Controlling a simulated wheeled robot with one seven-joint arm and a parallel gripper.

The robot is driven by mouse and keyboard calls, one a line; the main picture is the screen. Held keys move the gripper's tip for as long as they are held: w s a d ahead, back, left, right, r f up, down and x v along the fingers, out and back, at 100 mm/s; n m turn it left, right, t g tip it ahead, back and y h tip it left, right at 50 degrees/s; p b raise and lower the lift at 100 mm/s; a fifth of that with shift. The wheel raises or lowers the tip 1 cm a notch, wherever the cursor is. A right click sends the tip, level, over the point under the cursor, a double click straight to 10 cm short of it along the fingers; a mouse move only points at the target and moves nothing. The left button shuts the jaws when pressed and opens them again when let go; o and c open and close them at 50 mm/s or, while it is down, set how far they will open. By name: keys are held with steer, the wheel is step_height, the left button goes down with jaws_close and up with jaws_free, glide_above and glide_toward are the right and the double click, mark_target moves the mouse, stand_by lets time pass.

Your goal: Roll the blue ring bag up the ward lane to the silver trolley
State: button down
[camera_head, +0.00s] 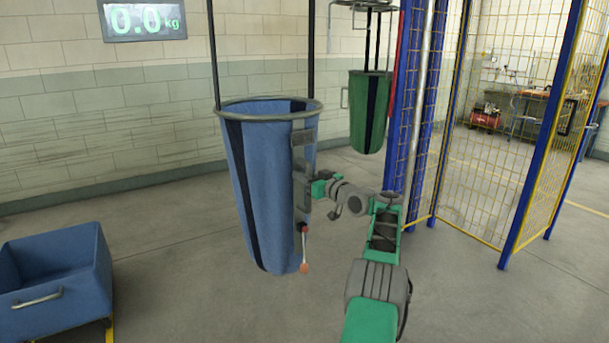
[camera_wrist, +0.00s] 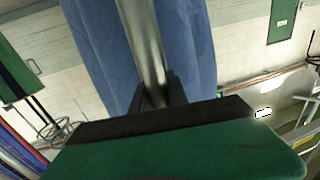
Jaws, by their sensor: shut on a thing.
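The blue ring bag (camera_head: 262,190) hangs upright from two dark straps, its rim ring open at the top and a dark stripe down its side. My gripper (camera_head: 308,190) is at the bag's right side, at a grey upright plate or bar there. In the wrist view my gripper (camera_wrist: 155,100) is shut on a silver bar that stands in front of the blue cloth (camera_wrist: 200,50). The bar's full shape is hidden. A red knob with a short orange-tipped cord hangs below my gripper. I cannot make out a silver trolley for certain.
A green bag (camera_head: 369,112) hangs behind on the right, beside blue posts and yellow mesh fencing (camera_head: 478,120). A blue tub (camera_head: 58,272) stands on the floor at left. A wall display (camera_head: 143,19) reads 0.0 kg. The floor between tub and hanging bag is clear.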

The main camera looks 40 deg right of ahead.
steer(key=c, duration=1.6)
jaws_free()
steer(key=shift+s+d, duration=0.15)
steer(key=shift+d, duration=0.1)
steer(key=shift+o, duration=0.2)
steer(key=s+b, duration=0.1)
steer(key=s, duration=0.6)
steer(key=shift+s+a+b, duration=0.3)
steer(key=shift+b, duration=0.1)
